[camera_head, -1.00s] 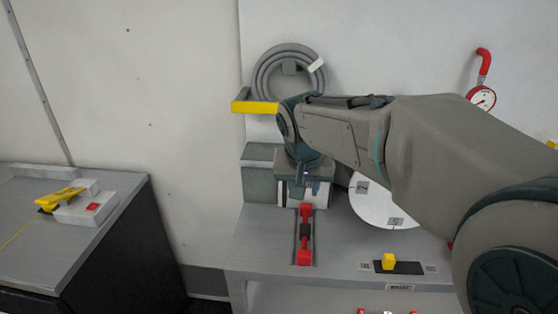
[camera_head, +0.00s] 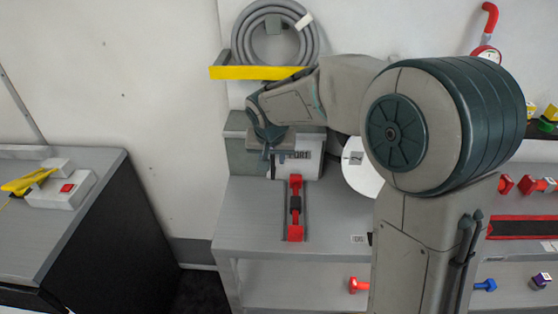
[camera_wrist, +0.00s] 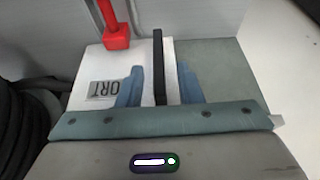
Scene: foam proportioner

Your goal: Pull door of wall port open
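The wall port (camera_head: 240,150) is a grey-green box against the wall at the back of the bench. Its white door (camera_head: 307,168) carries a label ending in "ORT", and it also shows in the wrist view (camera_wrist: 92,70). A black upright handle bar (camera_wrist: 159,60) stands at the seam between the white door and the grey-green part (camera_wrist: 215,65). My gripper (camera_head: 272,152) is at the port's front. In the wrist view its two blue fingers (camera_wrist: 160,88) are apart, one each side of the bar, with gaps visible. The door looks shut.
A yellow bar (camera_head: 255,73) and a coiled grey hose (camera_head: 312,40) are on the wall above the port. A red lever (camera_head: 296,210) stands on the bench (camera_head: 250,225) in front. A white disc (camera_head: 360,178) is just right of the door.

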